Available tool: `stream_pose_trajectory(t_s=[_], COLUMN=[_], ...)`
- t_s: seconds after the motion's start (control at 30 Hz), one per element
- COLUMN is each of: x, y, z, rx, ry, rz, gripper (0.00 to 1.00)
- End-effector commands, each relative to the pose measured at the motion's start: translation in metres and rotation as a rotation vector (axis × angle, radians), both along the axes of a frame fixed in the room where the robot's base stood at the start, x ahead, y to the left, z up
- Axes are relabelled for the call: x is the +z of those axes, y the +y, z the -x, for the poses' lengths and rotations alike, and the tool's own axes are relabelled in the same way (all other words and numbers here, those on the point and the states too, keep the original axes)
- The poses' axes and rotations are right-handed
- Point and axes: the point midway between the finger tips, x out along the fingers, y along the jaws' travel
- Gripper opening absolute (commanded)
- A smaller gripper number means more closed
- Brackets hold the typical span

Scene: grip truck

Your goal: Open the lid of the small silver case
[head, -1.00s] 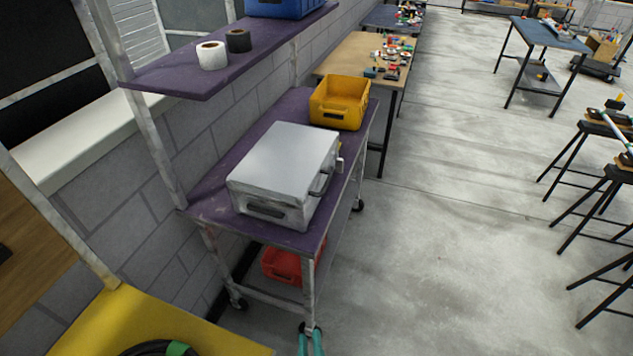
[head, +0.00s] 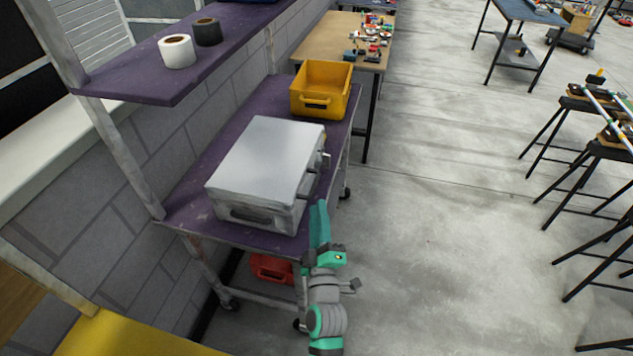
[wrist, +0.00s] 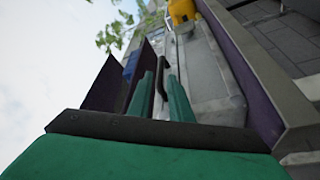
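The small silver case (head: 265,160) lies flat on the purple cart top with its lid shut. It has a dark handle on its near end and another dark handle and latches on its right side. My gripper (head: 319,212) is teal and points up at the near right corner of the case. In the wrist view a gap shows between my gripper's two fingers (wrist: 162,92), so it is open. A dark handle (wrist: 163,76) shows beyond and between the fingers, with the case's grey side (wrist: 205,82) behind. I cannot tell whether the fingers touch the case.
A yellow bin (head: 320,88) stands behind the case on the purple cart (head: 185,212). An upper shelf (head: 135,78) with two tape rolls overhangs the left. A red bin (head: 271,268) sits below. Open floor (head: 430,240) lies to the right, with trestles beyond.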

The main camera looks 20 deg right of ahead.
Motion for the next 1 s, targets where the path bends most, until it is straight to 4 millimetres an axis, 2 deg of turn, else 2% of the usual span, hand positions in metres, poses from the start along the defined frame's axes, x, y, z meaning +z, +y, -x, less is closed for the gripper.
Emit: stream_pose_trajectory(t_s=[0.3, 0.5, 0.7, 1.0], x=[0.013, 0.017, 0.019, 0.020], y=[-0.014, -0.024, -0.029, -0.026], z=[-0.049, -0.072, -0.084, -0.086], rx=[-0.002, -0.007, -0.008, -0.004], ry=[-0.002, -0.001, 0.000, 0.000], rz=[0.001, 0.001, -0.001, -0.001], gripper=[0.19, 0.19, 0.19, 0.19])
